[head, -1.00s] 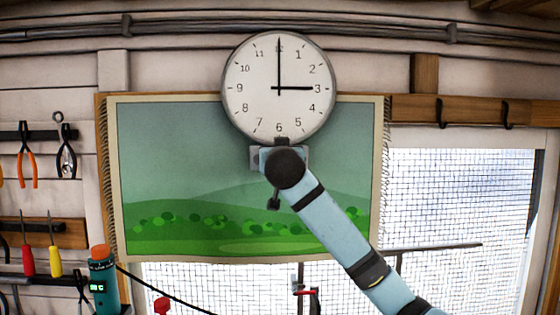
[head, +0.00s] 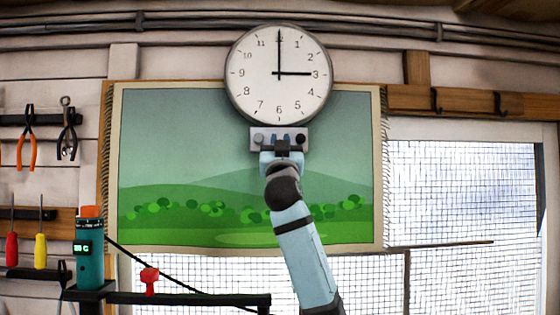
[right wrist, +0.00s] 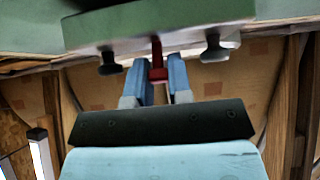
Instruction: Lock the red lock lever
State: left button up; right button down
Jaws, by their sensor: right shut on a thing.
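In the right wrist view a short red lever (right wrist: 157,62) hangs below the front edge of a grey panel (right wrist: 105,32), with a dark knob on either side. My right gripper (right wrist: 163,84) has its two blue fingers on either side of the lever, shut on it. In the head view the gripper (head: 282,146) reaches up to the grey panel (head: 259,131) directly under a round wall clock (head: 270,80). There the gripper hides the panel's middle, and the red lever does not show. My left gripper is out of view.
A landscape hanging (head: 170,150) covers the wall behind my arm. At lower left a dark bar (head: 190,299) carries a red knob (head: 149,275), beside a teal device (head: 89,250). Pliers (head: 27,140) and screwdrivers (head: 40,235) hang at far left. A mesh window (head: 460,220) is at right.

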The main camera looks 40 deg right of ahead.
jog(key=shift+f+b, duration=0.2)
jog(key=shift+b, duration=0.2)
jog(key=shift+r+t+h, duration=0.1)
jog(key=shift+t+h, duration=0.2)
jog(key=c, duration=1.3)
grip_release()
jog(key=shift+o, duration=0.5)
